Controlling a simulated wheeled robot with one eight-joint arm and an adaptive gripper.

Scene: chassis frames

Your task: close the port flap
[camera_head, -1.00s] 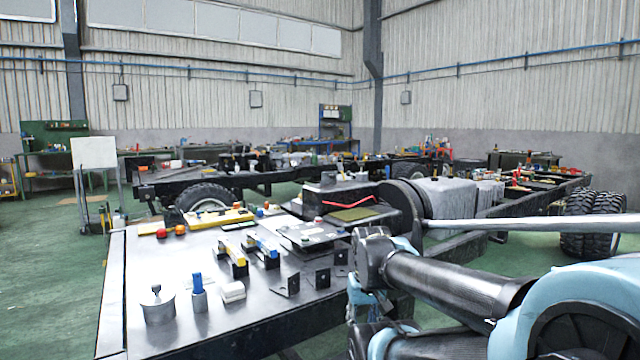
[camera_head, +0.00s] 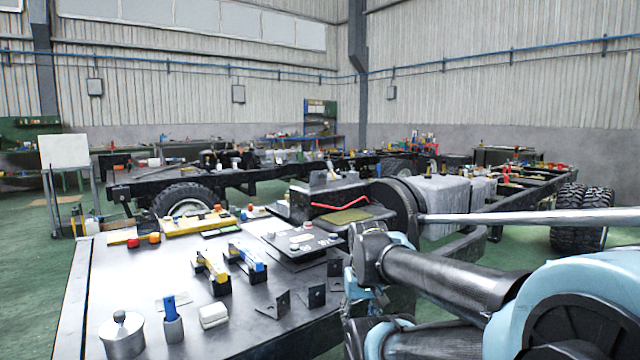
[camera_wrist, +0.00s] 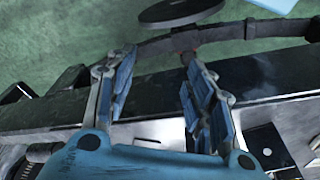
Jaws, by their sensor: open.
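I cannot pick out the port flap for sure in either view. In the head view a dark boxy unit (camera_head: 328,202) with a red cable and a green panel stands at the bench's far right corner, and my arm covers part of that side. My gripper (camera_wrist: 157,62) is open and empty in the wrist view, its two blue-grey fingers apart. It points over a long dark beam (camera_wrist: 62,112), with a bright metal surface (camera_wrist: 160,130) below. In the head view my gripper is mostly hidden by my own arm.
The metal workbench (camera_head: 95,285) carries a metal pot (camera_head: 122,338), a blue-handled tool (camera_head: 171,310), yellow clamps (camera_head: 212,265) and small black brackets. A truck chassis with large tyres (camera_head: 185,200) stands behind. Green floor (camera_head: 40,265) is open at the left.

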